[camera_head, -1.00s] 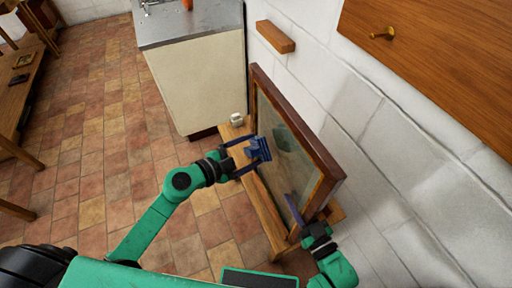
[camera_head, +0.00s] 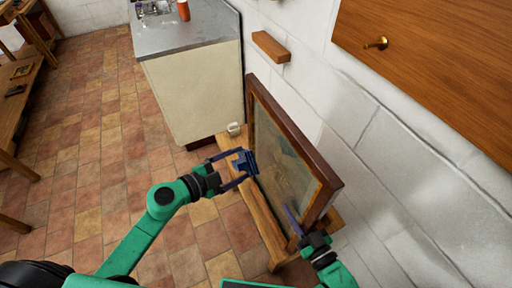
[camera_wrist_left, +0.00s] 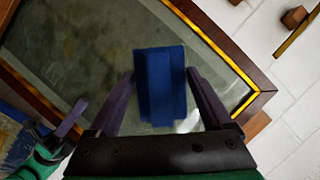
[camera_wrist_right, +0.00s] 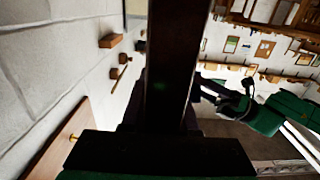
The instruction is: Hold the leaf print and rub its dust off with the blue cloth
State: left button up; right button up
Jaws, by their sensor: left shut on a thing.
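The leaf print (camera_head: 296,110) is a brown-framed, glazed picture leaning on the white wall above a low wooden ledge. Its glass (camera_wrist_left: 85,45) looks greenish grey with pale smudges in the left wrist view. My left gripper (camera_head: 243,167) is shut on the blue cloth (camera_head: 248,161), a folded blue pad that also shows in the left wrist view (camera_wrist_left: 160,85). It faces the print's left part; I cannot tell whether the cloth touches the glass. My right gripper (camera_head: 293,222) is at the print's near edge, one finger in front of the glass. Its grip is unclear.
The wooden ledge (camera_head: 262,218) runs under the print, with a small white object (camera_head: 234,128) at its far end. A metal-topped cabinet (camera_head: 195,90) stands beyond. A wooden block (camera_head: 271,46) and a brass-knobbed panel (camera_head: 440,60) are on the wall.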

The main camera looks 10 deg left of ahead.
jog(key=o, duration=0.4)
jog(key=shift+o, duration=0.2)
jog(key=shift+s, duration=0.1)
jog(key=v, duration=1.2)
jog(key=s+d+f+m+g+h, duration=0.1)
jog(key=d+f+g+h, duration=0.3)
jog(key=f, duration=0.9)
jog(key=s+d+f+m+g+h, duration=0.1)
jog(key=d+f+g+h, duration=0.15)
jog(key=d+f, duration=0.65)
pick_arm(q)
jog(key=s+a+f+n+t+y, duration=0.3)
jog(key=s+a+n+y, duration=0.3)
jog(key=y, duration=0.4)
jog(key=shift+s+a+f+n+t+b, duration=0.2)
jog(key=shift+a+n+t+b, duration=0.35)
jog(key=shift+n, duration=0.65)
pick_arm(e)
jog(key=s+f+m+g+h, duration=0.2)
jog(key=s+f+g, duration=0.5)
jog(key=s+f, duration=0.4)
notch_tip(320, 180, down, 5)
jog(key=shift+s+a+r+g+h, duration=0.1)
jog(key=shift+s+a+g+h, duration=0.15)
jog(key=shift+s+g+h, duration=0.25)
